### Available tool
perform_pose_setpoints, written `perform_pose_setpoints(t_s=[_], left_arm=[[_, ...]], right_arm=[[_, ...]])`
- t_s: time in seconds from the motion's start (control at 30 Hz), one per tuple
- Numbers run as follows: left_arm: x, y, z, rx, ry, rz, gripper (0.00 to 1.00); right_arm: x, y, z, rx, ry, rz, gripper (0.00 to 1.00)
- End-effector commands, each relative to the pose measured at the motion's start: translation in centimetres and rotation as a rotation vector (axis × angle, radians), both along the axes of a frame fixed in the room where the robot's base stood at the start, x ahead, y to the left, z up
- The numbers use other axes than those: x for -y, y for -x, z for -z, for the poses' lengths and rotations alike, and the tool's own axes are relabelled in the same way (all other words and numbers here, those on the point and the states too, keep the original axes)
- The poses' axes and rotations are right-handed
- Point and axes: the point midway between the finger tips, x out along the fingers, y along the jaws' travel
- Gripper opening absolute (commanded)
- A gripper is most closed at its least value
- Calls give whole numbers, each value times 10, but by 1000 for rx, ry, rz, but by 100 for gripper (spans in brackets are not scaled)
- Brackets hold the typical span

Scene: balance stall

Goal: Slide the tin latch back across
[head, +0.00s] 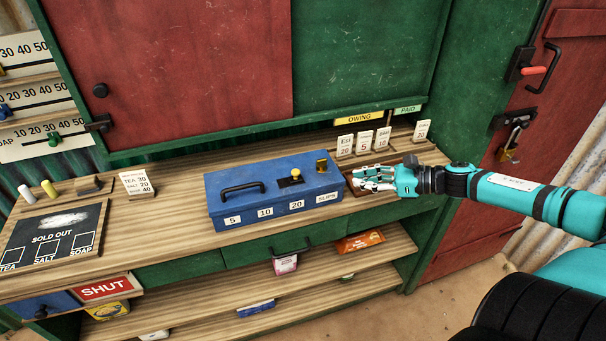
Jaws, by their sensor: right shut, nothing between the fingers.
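The blue tin (222,197) sits shut on the wooden counter, with a black handle (241,188) on its lid. A yellow knob on a dark plate (292,178) is on the lid right of the handle. A small brass fitting (321,165) stands near the lid's right end. I cannot tell for sure which of these two is the latch. My right gripper (360,180) is shut and empty, just right of the tin, its fingers pointing left toward it. Whether it touches the tin is unclear. My left gripper is out of view.
A brown tray (352,191) lies partly under my right gripper. Several cards (364,141) stand behind it. A SOLD OUT board (55,236) and a price card (136,183) are at the left.

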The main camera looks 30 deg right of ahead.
Motion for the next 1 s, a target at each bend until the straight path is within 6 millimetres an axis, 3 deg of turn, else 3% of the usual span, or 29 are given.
perform_pose_setpoints(t_s=[0.33, 0.83, 1.0], left_arm=[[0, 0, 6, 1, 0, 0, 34], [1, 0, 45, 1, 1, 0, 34], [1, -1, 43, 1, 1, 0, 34]], right_arm=[[-2, -4, 3, 0, -3, 3, 0], [-29, -40, 17, 4, -3, 5, 0], [-36, -50, 19, 3, -4, 8, 0]])
